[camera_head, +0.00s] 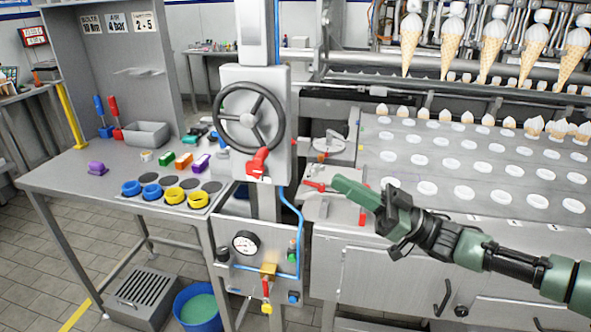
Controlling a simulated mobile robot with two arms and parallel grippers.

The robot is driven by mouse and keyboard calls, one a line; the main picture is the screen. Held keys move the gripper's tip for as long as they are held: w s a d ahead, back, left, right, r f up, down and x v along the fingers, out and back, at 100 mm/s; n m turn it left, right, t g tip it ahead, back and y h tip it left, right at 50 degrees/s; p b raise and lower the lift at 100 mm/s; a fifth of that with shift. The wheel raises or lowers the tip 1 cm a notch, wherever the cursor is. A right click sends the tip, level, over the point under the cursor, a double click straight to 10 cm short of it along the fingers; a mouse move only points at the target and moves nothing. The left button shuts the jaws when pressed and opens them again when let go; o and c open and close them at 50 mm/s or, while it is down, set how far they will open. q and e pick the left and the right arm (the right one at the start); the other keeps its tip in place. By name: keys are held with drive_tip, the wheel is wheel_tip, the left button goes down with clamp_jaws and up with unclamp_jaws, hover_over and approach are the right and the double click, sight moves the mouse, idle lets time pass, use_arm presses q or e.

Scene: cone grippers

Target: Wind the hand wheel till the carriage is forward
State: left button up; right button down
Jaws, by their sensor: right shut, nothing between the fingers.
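The hand wheel (248,118) is a dark ring with spokes on the front of a grey upright housing (280,88). A red handle (257,160) shows at its lower right rim. My right gripper (338,184) is green and shut, with nothing in it. It is to the right of the wheel and lower, apart from it, in front of the flat metal top with red levers. Which part is the carriage I cannot tell; a row of cone grippers holding cones (452,42) is at the upper right. My left gripper is not in view.
A steel bench (62,181) at left holds blue and yellow rings, coloured blocks and a grey bin (147,134). A pressure gauge (245,243) and a blue hose are below the wheel. A perforated plate (470,150) spans the right. A blue bucket (198,308) stands on the floor.

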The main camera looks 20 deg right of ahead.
drive_tip(key=a+f+p+x, duration=0.1)
drive_tip(key=p+x, duration=0.3)
drive_tip(key=x, duration=0.8)
drive_tip(key=shift+w+a+f, duration=0.3)
drive_tip(key=shift+w+f, duration=0.2)
drive_tip(key=shift+f, duration=0.15)
drive_tip(key=b, duration=0.2)
drive_tip(key=w+a+f+t+y+b, duration=0.1)
drive_tip(key=b, duration=0.1)
drive_tip(key=shift+w+a+f+y, duration=0.1)
drive_tip(key=shift+a+y, duration=0.2)
drive_tip(key=shift+a, duration=0.05)
